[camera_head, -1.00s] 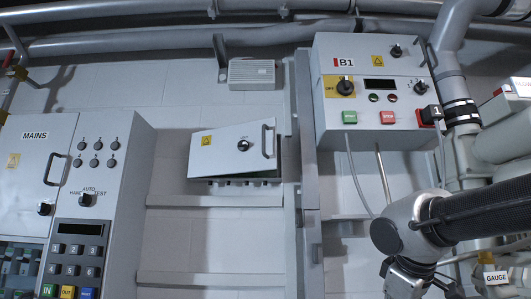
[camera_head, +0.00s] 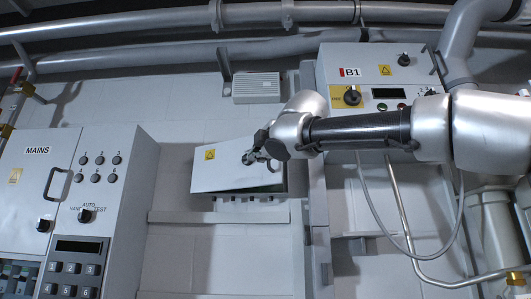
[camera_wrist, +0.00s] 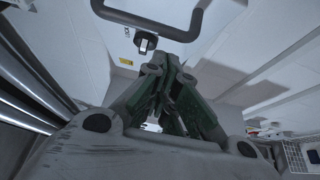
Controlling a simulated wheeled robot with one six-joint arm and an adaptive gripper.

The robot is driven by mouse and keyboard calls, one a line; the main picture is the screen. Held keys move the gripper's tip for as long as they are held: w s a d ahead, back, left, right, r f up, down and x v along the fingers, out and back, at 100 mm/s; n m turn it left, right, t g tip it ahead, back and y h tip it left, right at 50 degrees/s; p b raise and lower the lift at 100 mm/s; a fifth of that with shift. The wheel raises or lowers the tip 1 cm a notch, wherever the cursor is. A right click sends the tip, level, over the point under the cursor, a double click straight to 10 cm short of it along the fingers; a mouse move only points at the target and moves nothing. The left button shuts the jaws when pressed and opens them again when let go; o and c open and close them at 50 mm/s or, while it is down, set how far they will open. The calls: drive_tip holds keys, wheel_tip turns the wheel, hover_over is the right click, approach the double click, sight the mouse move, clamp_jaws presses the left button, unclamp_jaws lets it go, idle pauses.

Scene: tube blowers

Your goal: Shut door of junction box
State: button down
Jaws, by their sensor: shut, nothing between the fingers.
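The junction box door (camera_head: 222,168) is a pale grey panel with a yellow warning label, ajar on the small wall box (camera_head: 250,203), whose lower part shows beneath it. In the wrist view, the dark bar handle (camera_wrist: 150,30) and the black knob (camera_wrist: 145,42) of the door lie ahead of my gripper (camera_wrist: 170,62). The fingers are together and empty. I cannot tell whether they touch the door.
A grey vent box (camera_head: 256,88) is above the junction box. The B1 panel (camera_head: 375,75) stands to the right behind my arm, and the MAINS cabinet (camera_head: 38,185) to the left. A vertical post (camera_head: 316,230) runs just right of the box.

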sight(256, 167)
drive_tip(key=w, duration=0.6)
drive_tip(key=shift+w+a, duration=0.25)
drive_tip(key=shift+w, duration=0.1)
drive_tip(key=shift+w+d, duration=0.15)
drive_tip(key=shift+w, duration=0.25)
